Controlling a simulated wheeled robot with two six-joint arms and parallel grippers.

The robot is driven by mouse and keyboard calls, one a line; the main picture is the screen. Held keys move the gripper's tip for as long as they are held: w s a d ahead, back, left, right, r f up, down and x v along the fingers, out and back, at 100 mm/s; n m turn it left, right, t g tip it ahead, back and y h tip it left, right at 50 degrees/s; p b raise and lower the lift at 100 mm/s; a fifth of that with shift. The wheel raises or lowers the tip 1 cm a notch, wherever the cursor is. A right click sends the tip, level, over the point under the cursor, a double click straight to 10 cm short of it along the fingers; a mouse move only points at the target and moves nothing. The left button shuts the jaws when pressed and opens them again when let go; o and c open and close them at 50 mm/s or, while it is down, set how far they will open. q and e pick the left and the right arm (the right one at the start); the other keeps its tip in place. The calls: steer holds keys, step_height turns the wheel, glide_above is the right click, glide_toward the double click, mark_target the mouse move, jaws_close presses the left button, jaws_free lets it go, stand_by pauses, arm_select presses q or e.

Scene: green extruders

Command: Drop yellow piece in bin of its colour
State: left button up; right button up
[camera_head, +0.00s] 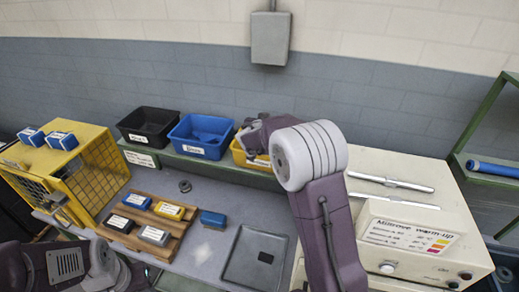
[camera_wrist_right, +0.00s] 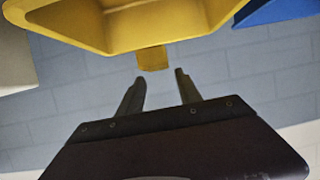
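The yellow bin (camera_head: 238,152) stands at the right end of the row of bins in the head view, partly hidden by my right arm. It fills the top of the right wrist view (camera_wrist_right: 120,42). My right gripper (camera_wrist_right: 158,76) is beside the bin with its two fingers apart. A small yellow piece (camera_wrist_right: 152,60) shows just beyond the fingertips, overlapping the bin's edge; it looks clear of the fingers. Another yellow piece (camera_head: 169,210) with a white label lies on the wooden rack (camera_head: 128,236). My left arm shows at the lower left, its fingers out of view.
A blue bin (camera_head: 201,135) and a black bin (camera_head: 149,126) stand left of the yellow bin. The rack also holds blue and grey pieces. A blue block (camera_head: 213,219) and a grey tray (camera_head: 256,262) lie on the table. A yellow cage (camera_head: 98,175) stands at left, a white machine (camera_head: 425,240) at right.

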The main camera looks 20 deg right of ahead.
steer(key=shift+o, duration=0.3)
steer(key=shift+d+f, duration=0.15)
steer(key=shift+d, duration=0.5)
arm_select(q)
steer(key=f+b, duration=0.3)
steer(key=shift+d, duration=0.35)
arm_select(e)
steer(key=v, duration=0.9)
